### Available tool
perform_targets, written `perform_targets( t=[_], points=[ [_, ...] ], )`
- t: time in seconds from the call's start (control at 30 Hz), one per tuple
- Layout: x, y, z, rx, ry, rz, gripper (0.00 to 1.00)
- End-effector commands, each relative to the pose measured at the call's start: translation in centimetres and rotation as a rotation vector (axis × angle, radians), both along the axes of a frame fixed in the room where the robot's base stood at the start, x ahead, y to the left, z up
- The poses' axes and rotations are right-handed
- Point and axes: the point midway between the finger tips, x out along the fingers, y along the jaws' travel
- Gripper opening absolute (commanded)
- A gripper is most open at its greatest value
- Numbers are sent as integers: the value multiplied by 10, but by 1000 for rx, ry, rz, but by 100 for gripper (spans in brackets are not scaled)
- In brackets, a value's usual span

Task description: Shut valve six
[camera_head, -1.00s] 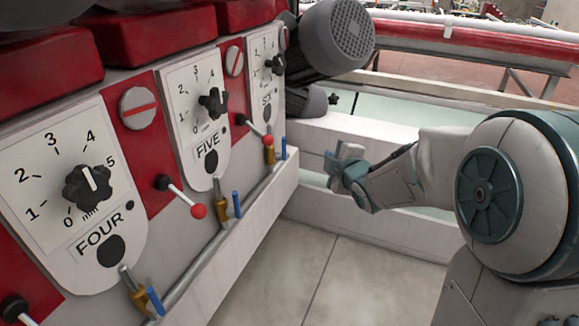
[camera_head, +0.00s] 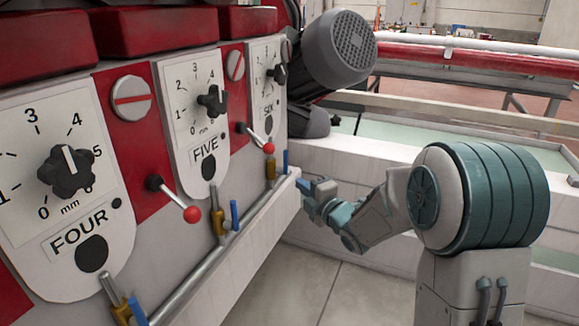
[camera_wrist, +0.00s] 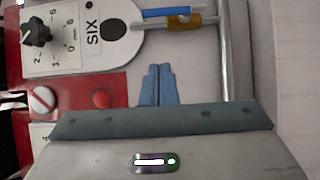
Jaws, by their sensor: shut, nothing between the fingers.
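Valve six is a brass body (camera_head: 270,168) with a blue lever (camera_head: 285,160) on the pipe below the SIX dial. In the wrist view its blue lever (camera_wrist: 168,11) and brass body (camera_wrist: 186,23) lie at the top, beside the SIX plate. My gripper (camera_head: 303,186) is at the right end of the white ledge, a little right of and below the valve in the head view. Its blue fingers (camera_wrist: 158,86) are shut and empty, apart from the lever.
The SIX dial (camera_head: 278,73) and a red-knobbed lever (camera_head: 268,147) are above the valve. Valve five (camera_head: 218,222) stands nearer on the same pipe (camera_head: 190,280). The white ledge (camera_head: 255,230) runs along the front. A grey motor (camera_head: 338,48) is behind.

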Motion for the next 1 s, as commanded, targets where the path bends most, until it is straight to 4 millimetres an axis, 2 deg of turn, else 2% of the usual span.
perform_targets(
  t=[0.47, 0.7, 1.0],
  points=[
    [74, 55, -1, 2, 0, 1, 0],
    [103, 48, 0, 1, 1, -2, 0],
    [111, 47, 0, 1, 1, -1, 0]
  ],
)
